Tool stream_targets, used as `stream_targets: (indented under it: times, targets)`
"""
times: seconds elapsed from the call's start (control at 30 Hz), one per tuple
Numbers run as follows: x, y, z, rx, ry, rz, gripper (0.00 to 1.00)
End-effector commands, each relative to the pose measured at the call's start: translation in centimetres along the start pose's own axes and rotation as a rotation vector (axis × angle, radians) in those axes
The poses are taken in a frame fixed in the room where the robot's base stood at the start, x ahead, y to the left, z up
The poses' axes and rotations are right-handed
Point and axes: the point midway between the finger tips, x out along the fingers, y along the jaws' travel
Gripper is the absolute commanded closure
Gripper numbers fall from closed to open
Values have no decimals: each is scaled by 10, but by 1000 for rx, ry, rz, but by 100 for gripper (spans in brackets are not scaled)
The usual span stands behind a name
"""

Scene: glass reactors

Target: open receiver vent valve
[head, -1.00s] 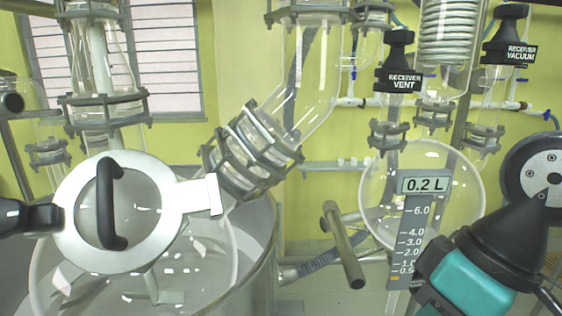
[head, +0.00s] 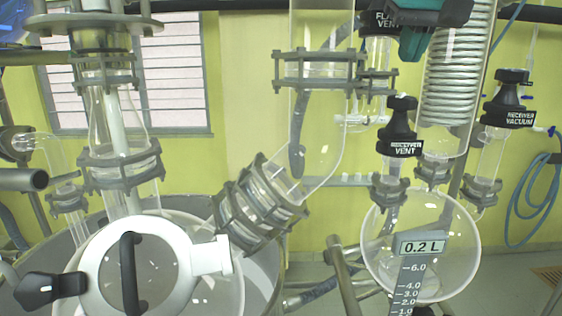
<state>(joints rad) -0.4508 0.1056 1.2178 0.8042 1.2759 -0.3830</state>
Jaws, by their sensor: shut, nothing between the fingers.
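The receiver vent valve (head: 398,128) is a black knob with a white "RECEIVER VENT" label, upright on a glass neck above the round receiver flask (head: 420,245). Its knob is fully visible and nothing touches it. My gripper (head: 412,12), dark with a teal part, is at the top edge, above the valve and slightly right in the picture, apart from it. It is shut and empty; its fingertips are hard to make out.
A flask vent valve (head: 381,22) is partly covered at the top. A receiver vacuum valve (head: 509,98) stands to the right, with a coiled glass condenser (head: 457,75) between. A slanted glass pipe joint (head: 258,205) is left of the receiver. A large reactor lid (head: 140,265) fills the lower left.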

Motion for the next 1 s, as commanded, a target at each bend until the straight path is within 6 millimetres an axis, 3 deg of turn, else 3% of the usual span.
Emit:
stream_targets:
  times: [0.17,0.6,1.0]
  targets:
    - [9,-1,5,3,1,-2,100]
    - [56,0,30,3,2,-1,100]
    - [62,-1,34,4,-6,0,100]
